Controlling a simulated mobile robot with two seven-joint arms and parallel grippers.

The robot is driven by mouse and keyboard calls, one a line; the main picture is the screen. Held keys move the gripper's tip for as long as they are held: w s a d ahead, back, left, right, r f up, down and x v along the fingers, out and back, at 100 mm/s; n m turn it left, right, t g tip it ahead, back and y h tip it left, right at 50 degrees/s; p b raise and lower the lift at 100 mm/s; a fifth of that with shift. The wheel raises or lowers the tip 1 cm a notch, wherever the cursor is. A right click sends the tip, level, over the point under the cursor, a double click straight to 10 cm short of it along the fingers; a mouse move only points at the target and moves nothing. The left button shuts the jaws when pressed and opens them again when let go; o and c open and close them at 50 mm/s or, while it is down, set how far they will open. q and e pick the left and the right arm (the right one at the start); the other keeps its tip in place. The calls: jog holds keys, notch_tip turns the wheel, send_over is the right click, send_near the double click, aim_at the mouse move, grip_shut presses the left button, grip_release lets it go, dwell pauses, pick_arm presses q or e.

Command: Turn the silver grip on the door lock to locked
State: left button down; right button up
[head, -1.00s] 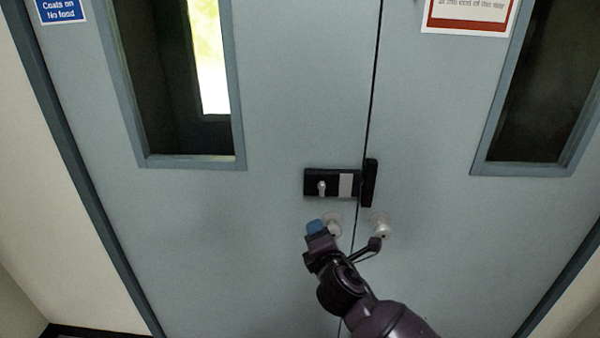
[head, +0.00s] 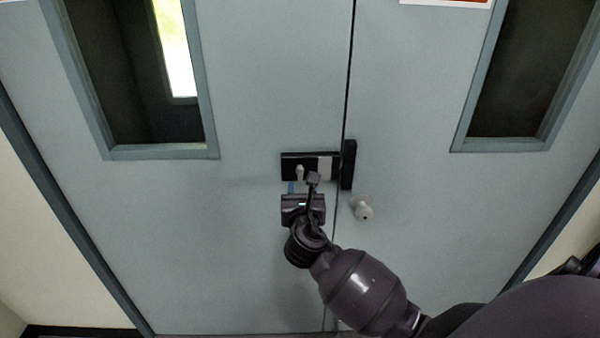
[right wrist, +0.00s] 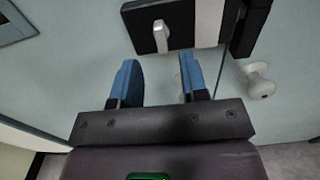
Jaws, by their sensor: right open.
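The door lock (head: 325,167) is a black box with a pale plate on the left door leaf, beside the seam. Its small silver grip (head: 299,171) points roughly up and down. In the right wrist view the grip (right wrist: 161,36) stands upright on the black lock face, slightly tilted. My right gripper (head: 302,186) is open and empty, just below the lock. In the right wrist view its two blue fingers (right wrist: 157,68) are spread apart. The grip lies beyond their tips, roughly in line with the gap, with no contact visible. My left gripper is not in view.
A black catch (head: 348,165) sits across the seam on the right leaf. A white round knob (head: 363,208) sticks out below it. Another pale knob is mostly hidden behind my right gripper. Both grey-blue door leaves (head: 240,250) appear closed, with flat free surface around the lock.

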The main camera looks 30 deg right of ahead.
aim_at(300, 173)
jog(key=x, duration=0.7)
jog(key=shift+w+d, duration=0.1)
jog(key=shift+w, duration=0.2)
jog(key=shift+c, duration=0.4)
grip_shut()
